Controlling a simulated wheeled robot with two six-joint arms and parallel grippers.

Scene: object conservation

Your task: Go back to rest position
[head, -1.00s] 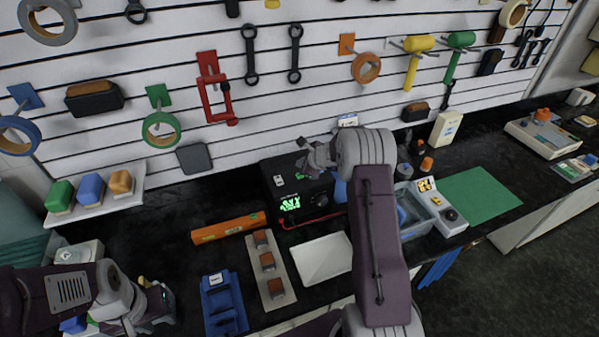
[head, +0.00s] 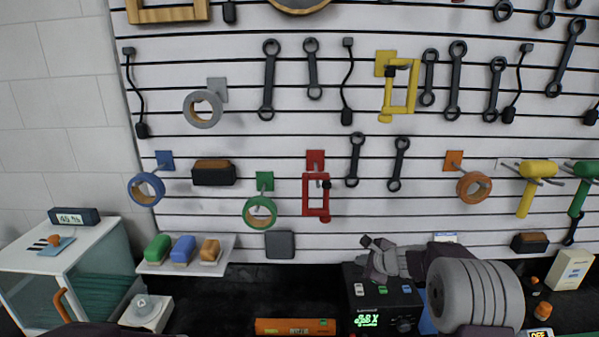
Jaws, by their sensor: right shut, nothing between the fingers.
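My right gripper (head: 376,252) shows in the head view, in front of the lower pegboard wall and just above the black power supply box (head: 378,297) with the green lit display. Its fingers are shut and empty, pointing left. My left gripper is out of the picture; only a dark bit of what may be my left arm shows at the bottom left edge.
A white shelf (head: 222,268) with green, blue and orange blocks stands at the left. A glass-sided cabinet (head: 75,262) is further left. An orange box (head: 297,327) lies on the dark bench. Tools and tape rolls hang on the slatted wall (head: 230,140).

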